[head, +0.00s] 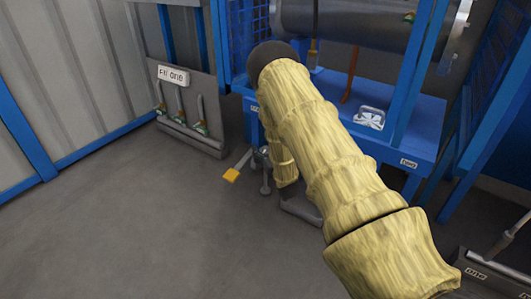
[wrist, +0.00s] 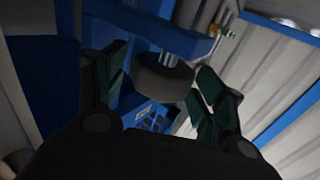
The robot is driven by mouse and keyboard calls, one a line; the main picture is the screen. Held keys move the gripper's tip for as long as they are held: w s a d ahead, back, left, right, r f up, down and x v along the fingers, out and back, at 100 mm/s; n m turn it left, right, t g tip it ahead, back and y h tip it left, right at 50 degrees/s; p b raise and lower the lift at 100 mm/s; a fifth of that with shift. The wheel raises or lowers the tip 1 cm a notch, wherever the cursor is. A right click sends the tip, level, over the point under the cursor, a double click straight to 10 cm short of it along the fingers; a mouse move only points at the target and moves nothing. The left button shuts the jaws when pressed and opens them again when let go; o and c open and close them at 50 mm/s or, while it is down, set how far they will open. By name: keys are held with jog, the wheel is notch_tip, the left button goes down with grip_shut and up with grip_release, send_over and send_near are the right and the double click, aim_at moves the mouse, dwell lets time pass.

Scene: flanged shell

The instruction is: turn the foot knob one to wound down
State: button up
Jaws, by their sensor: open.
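My gripper (wrist: 160,62) is open in the wrist view, with one dark finger on each side. A dark round knob or foot (wrist: 160,86) on a short metal stem shows between and beyond the fingers. I cannot tell whether it touches them, and its number is not readable. In the head view my yellow-sleeved arm reaches over to the blue frame (head: 398,150) and bends down at its near left corner. It hides most of that corner, and my gripper and the knob cannot be made out clearly there.
A yellow-ended pedal (head: 231,175) sticks out low beside my forearm. A grey panel with several levers (head: 186,105) stands at the left. A lever unit (head: 485,268) stands at lower right. The floor at front left is clear.

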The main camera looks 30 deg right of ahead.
jog(key=c, duration=1)
jog(key=shift+c, duration=0.2)
jog(key=shift+r+h+p, duration=0.1)
jog(key=shift+h+p, duration=0.2)
jog(key=shift+p, duration=0.1)
